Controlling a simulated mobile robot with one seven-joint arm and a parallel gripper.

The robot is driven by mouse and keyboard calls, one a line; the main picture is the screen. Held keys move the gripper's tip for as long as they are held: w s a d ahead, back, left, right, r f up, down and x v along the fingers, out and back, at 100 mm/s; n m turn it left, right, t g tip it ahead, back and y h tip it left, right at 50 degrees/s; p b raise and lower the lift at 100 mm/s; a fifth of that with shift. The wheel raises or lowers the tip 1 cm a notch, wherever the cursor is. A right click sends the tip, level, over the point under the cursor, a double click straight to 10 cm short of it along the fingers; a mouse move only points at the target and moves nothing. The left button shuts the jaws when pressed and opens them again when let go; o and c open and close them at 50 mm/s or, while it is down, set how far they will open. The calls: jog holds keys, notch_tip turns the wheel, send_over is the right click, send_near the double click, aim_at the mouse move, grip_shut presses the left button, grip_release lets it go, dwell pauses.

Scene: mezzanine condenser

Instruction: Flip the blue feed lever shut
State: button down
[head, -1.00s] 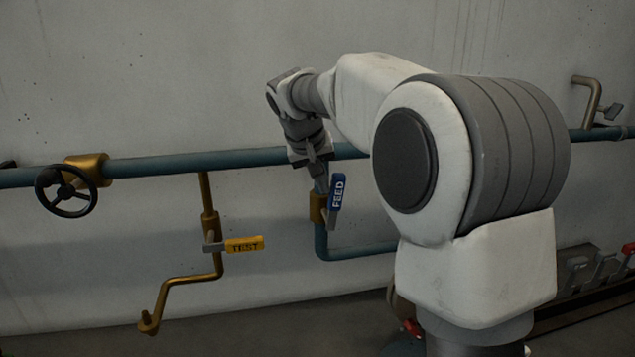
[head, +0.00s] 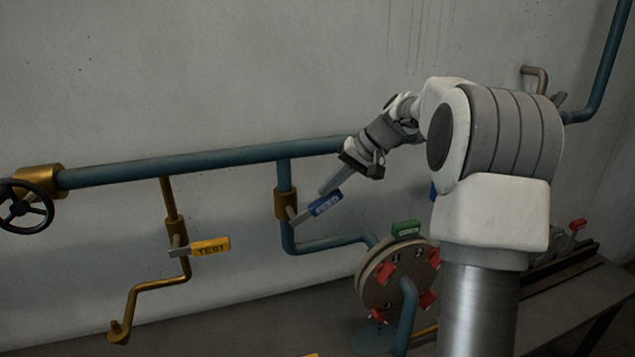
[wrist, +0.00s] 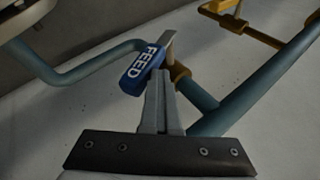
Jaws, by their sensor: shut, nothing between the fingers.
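The blue feed lever (head: 326,204) sticks out from the brass feed valve (head: 286,204) and slants up to the right, above level. Its blue grip, marked FEED, also shows in the wrist view (wrist: 146,68). My gripper (head: 325,190) is shut and empty, with its fingertips at the upper side of the lever. In the wrist view the shut fingertips (wrist: 158,76) lie right beside the grip and appear to touch it.
A yellow TEST lever (head: 211,246) stands level on a brass branch to the left. A black handwheel (head: 24,207) is at the far left. A round flange (head: 398,275) with red parts and a green tag (head: 406,229) sits below right. The blue main pipe (head: 190,162) runs above.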

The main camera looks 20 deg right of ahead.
aim_at(340, 196)
jog(key=d+f+y, duration=0.1)
jog(key=d+f+y+b, duration=0.1)
jog(key=f+y, duration=0.1)
jog(key=shift+d+m, duration=0.1)
jog(key=shift+m, duration=0.3)
jog(key=shift+d+f+m+t+y+b, duration=0.15)
jog(key=shift+d+f+y+b, duration=0.05)
jog(key=shift+f+y, duration=0.35)
jog(key=shift+d+f+m+t+y+b, duration=0.2)
jog(key=shift+f+y, duration=0.25)
jog(key=shift+y, duration=0.2)
